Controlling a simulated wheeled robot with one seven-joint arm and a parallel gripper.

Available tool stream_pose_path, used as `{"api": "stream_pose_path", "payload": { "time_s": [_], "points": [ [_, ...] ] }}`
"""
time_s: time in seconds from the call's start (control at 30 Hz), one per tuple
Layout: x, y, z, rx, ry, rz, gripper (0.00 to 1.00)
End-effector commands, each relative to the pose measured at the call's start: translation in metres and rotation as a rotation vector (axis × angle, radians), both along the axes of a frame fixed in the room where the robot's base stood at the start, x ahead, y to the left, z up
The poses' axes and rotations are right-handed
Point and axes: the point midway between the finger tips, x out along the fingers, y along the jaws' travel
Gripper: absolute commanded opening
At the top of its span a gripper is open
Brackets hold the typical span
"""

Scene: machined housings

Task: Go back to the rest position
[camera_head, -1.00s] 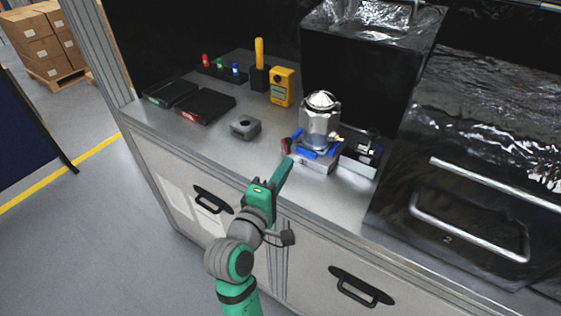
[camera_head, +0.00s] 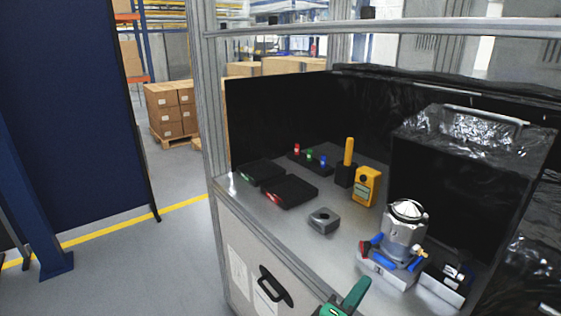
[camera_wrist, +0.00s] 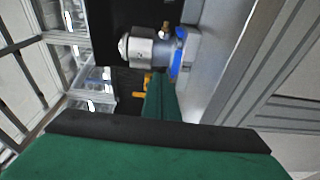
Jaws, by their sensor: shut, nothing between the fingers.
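My gripper (camera_head: 352,297) shows only in part at the bottom edge of the head view, as green fingers in front of the workbench. It is shut and empty. In the wrist view my gripper (camera_wrist: 160,100) reaches up from the green body at the bottom, with the scene turned on its side. A silver machined housing (camera_head: 404,228) stands upright in a fixture with blue clamps (camera_head: 383,266) on the bench. The housing also shows in the wrist view (camera_wrist: 147,50), beyond the fingers and apart from them. Most of my arm is out of the head view.
The steel bench (camera_head: 290,240) also holds a small grey block (camera_head: 323,220), a yellow meter (camera_head: 367,186), a yellow-handled tool (camera_head: 348,155), two dark trays (camera_head: 290,191) and coloured knobs (camera_head: 309,154). A black-covered box (camera_head: 455,170) stands behind the housing. Open floor lies left.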

Motion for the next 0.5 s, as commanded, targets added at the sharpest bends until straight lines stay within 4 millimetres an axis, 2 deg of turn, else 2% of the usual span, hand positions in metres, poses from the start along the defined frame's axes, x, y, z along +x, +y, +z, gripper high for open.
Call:
{"api": "stream_pose_path", "payload": {
  "time_s": [0.27,0.5],
  "points": [
    [-0.016,0.05,-0.082,0.128,-0.04,0.206,0.0],
    [-0.052,0.098,-0.145,0.319,-0.089,0.37,0.0]
  ]
}}
